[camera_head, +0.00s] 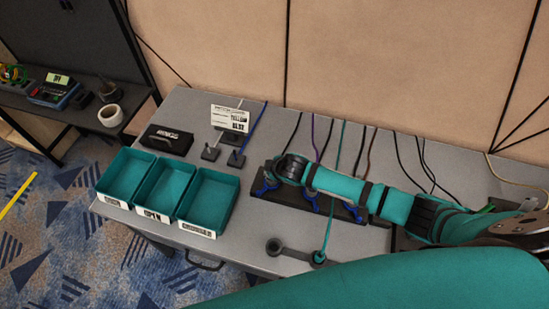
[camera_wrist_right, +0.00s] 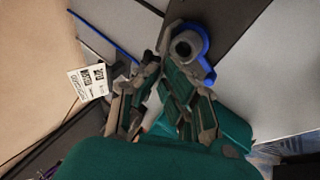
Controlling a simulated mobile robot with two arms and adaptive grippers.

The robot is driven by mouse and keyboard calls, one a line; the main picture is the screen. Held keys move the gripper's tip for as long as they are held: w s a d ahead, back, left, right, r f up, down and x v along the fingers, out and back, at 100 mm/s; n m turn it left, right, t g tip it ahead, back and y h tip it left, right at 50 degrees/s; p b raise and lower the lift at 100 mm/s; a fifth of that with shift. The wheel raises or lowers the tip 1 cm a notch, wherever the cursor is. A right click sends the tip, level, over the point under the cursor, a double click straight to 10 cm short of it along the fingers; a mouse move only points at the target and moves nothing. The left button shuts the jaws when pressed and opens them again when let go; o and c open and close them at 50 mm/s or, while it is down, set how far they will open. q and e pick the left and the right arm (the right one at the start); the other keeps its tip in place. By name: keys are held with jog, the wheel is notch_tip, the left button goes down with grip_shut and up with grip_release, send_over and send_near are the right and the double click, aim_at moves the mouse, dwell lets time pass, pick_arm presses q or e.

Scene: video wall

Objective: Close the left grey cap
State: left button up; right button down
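My right arm comes in from the right in the head view, its wrist (camera_head: 291,168) above the left end of a dark bar with blue fittings. The right gripper (camera_wrist_right: 160,63) shows in the wrist view. Its two fingers lean together and their tips nearly meet, with nothing seen between them. Just beyond the tips is a round grey cap-like part (camera_wrist_right: 186,46) with a dark hole, beside a blue ring (camera_wrist_right: 207,58). I cannot tell whether the fingers touch it. In the head view my arm hides much of this area. The left gripper is not in view.
Three teal bins (camera_head: 208,200) stand at the table's left, with a black case (camera_head: 167,139) behind. A label sign (camera_head: 230,118) stands near the wall. Several cables run along the back. A dark two-ended strap (camera_head: 296,252) lies near the front edge, a teal cable at its right end.

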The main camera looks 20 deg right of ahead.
aim_at(268, 182)
jog(key=s+f+t+h+b, duration=0.1)
jog(key=b, duration=0.2)
jog(key=s+a+f+n+t+h+b, duration=0.1)
jog(key=f+t+b, duration=0.1)
jog(key=b, duration=0.1)
jog(key=s+a+f+t+b, duration=0.1)
jog(key=t+b, duration=0.1)
jog(key=b, duration=0.2)
jog(key=shift+f+n+h, duration=0.3)
jog(key=shift+f+h, duration=0.05)
jog(key=shift+h, duration=0.05)
jog(key=f+t+b, duration=0.1)
jog(key=b, duration=0.3)
jog(key=f+n+t+h+b, duration=0.1)
jog(key=t+b, duration=0.1)
jog(key=b, duration=0.3)
jog(key=t+b, duration=0.2)
jog(key=b, duration=0.3)
jog(key=shift+s+a+f+n+h, duration=0.15)
jog(key=shift+s+f+n+h, duration=0.15)
jog(key=shift+f+h, duration=0.1)
jog(key=shift+r+t+b, duration=0.1)
jog(key=shift+t+b, duration=0.3)
jog(key=shift+b, duration=0.65)
jog(key=c, duration=1.5)
grip_release()
jog(key=shift+c, duration=0.2)
